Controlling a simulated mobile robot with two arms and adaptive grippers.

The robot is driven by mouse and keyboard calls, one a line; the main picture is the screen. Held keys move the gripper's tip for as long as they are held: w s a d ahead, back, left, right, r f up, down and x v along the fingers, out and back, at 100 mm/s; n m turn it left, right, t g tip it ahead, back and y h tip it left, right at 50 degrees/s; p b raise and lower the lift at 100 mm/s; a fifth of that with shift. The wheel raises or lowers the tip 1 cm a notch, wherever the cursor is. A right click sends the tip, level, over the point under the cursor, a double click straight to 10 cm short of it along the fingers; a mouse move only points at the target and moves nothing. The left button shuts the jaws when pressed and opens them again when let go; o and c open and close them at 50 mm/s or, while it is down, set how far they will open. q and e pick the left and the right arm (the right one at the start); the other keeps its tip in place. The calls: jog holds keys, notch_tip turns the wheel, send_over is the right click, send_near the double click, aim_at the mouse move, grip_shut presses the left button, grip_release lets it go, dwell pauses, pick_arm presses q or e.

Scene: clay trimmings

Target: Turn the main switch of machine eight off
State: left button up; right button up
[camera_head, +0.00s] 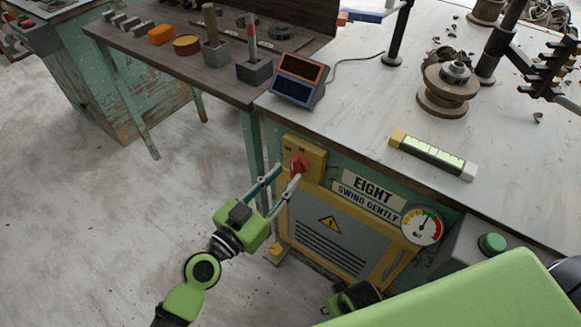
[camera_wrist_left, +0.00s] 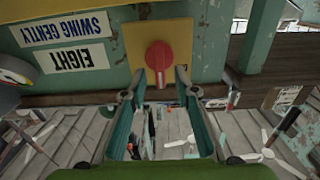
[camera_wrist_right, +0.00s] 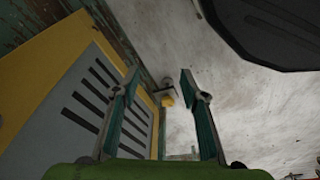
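The main switch is a red rotary knob (camera_head: 298,166) on a yellow plate (camera_head: 315,157) at the top left of machine eight's front. It shows close up in the left wrist view (camera_wrist_left: 159,56), its handle bar roughly upright in that picture. My left gripper (camera_head: 290,173) is at the knob, its fingers apart. In the left wrist view its fingertips (camera_wrist_left: 161,74) lie on either side of the knob's lower part; I cannot tell whether they touch it. The plate's small marks are too small to read. My right gripper (camera_wrist_right: 160,73) is open and empty beside the grey vented panel.
A label (camera_head: 367,197) reads "EIGHT, SWING GENTLY". A gauge (camera_head: 422,225) and a box with a green button (camera_head: 491,243) are right of it. The worktop (camera_head: 370,95) above bears a wheel and a light bar (camera_head: 433,155). Floor at left is clear.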

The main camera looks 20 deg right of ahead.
aim_at(292, 170)
pick_arm(q)
jog(key=shift+x, duration=1.6)
pick_arm(e)
jog(key=shift+s+f, duration=0.2)
jog(key=shift+f, duration=0.3)
pick_arm(q)
grip_shut()
